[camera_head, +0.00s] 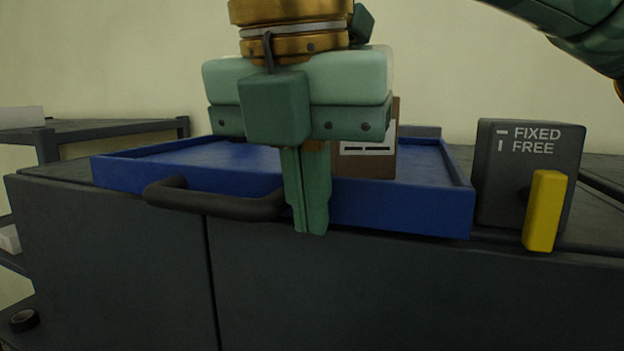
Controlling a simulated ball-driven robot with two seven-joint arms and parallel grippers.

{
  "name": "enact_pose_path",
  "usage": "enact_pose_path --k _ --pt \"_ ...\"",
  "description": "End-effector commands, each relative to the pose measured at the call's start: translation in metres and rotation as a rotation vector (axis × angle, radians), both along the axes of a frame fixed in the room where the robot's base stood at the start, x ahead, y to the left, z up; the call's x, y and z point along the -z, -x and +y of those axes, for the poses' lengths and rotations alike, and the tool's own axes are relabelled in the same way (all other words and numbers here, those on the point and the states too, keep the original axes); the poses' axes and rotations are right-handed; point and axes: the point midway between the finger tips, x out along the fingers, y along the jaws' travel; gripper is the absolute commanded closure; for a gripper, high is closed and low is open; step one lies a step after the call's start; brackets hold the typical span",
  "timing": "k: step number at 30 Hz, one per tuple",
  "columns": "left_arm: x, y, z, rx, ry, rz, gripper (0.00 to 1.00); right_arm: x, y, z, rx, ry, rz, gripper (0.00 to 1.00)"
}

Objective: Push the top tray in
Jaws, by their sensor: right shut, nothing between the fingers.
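The top tray (405,208) is a shallow blue tray on the dark cabinet. A black bar handle (215,203) is on its front wall, left of its middle. My right gripper (311,228) points down in front of the tray's front wall, at the right end of the handle. Its fingers are shut with nothing between them. I cannot tell whether they touch the wall or the handle. A brown box with a white label (365,160) stands in the tray, partly hidden behind my gripper. My left gripper is not in view.
A dark block marked FIXED and FREE (528,150) stands right of the tray, with a yellow lever (545,211) hanging down on its front. The dark cabinet (400,290) fills the foreground. A grey shelf rack (110,127) stands at the left.

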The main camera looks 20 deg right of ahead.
Motion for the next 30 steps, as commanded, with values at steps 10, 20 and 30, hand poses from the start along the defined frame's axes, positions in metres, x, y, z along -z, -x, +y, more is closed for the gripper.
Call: enact_pose_path --k 10,20,30 --pt "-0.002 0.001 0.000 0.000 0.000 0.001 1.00 0.001 -0.004 -0.003 -0.001 0.000 0.002 1.00" --pt "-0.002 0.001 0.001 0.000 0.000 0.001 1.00 0.000 -0.034 -0.024 0.004 -0.002 0.000 1.00" --pt "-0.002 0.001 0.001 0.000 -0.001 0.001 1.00 0.001 -0.042 -0.030 0.001 0.000 -0.001 1.00"
